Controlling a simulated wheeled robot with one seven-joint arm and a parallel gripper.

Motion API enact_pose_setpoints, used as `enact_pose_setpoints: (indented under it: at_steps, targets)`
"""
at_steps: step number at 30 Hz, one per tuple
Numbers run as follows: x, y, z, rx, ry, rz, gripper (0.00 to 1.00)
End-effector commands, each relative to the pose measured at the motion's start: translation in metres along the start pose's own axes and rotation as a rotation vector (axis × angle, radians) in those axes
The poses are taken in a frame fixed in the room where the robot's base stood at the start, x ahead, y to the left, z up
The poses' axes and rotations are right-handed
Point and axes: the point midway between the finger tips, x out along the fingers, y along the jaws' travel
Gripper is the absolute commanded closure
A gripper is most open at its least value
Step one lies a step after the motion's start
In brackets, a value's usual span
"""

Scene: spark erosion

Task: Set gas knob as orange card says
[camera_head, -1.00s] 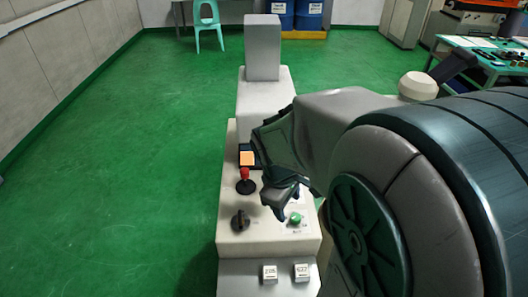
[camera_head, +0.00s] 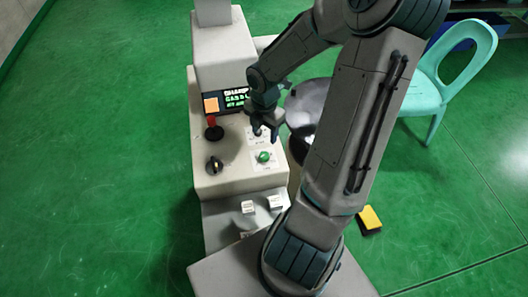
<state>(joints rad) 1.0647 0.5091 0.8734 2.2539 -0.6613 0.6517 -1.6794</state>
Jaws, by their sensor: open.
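A small orange card (camera_head: 211,104) is on the upright face at the back of the pale console, left of a dark display with green text, only partly legible. A black knob (camera_head: 214,165) with a light pointer mark is at the front left of the console top. A green knob or button (camera_head: 263,157) on a white label is at the right. I cannot read which one is the gas knob. My gripper (camera_head: 265,134) is open and points down, above and just behind the green one, touching nothing that I can see.
A red-topped lever (camera_head: 212,128) stands between card and black knob. Two small white labelled blocks (camera_head: 261,205) are on the lower front ledge. A round grey pan-like thing (camera_head: 310,103), a turquoise chair (camera_head: 455,75) and a yellow-and-black item (camera_head: 370,219) are at right. Green floor at left is clear.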

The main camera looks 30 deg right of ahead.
Motion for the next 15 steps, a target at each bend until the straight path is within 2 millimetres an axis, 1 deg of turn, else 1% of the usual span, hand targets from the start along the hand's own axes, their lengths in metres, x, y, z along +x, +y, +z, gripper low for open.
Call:
enact_pose_setpoints:
  at_steps: [1,6,12,15]
  targets:
    - [0.014,0.000,-0.002,-0.003,0.004,-0.003,0.48]
    - [0.052,0.000,-0.001,-0.002,0.003,-0.002,0.48]
    - [0.090,0.000,-0.001,-0.001,0.002,-0.002,0.48]
    - [0.103,0.000,-0.001,0.001,0.001,-0.002,0.48]
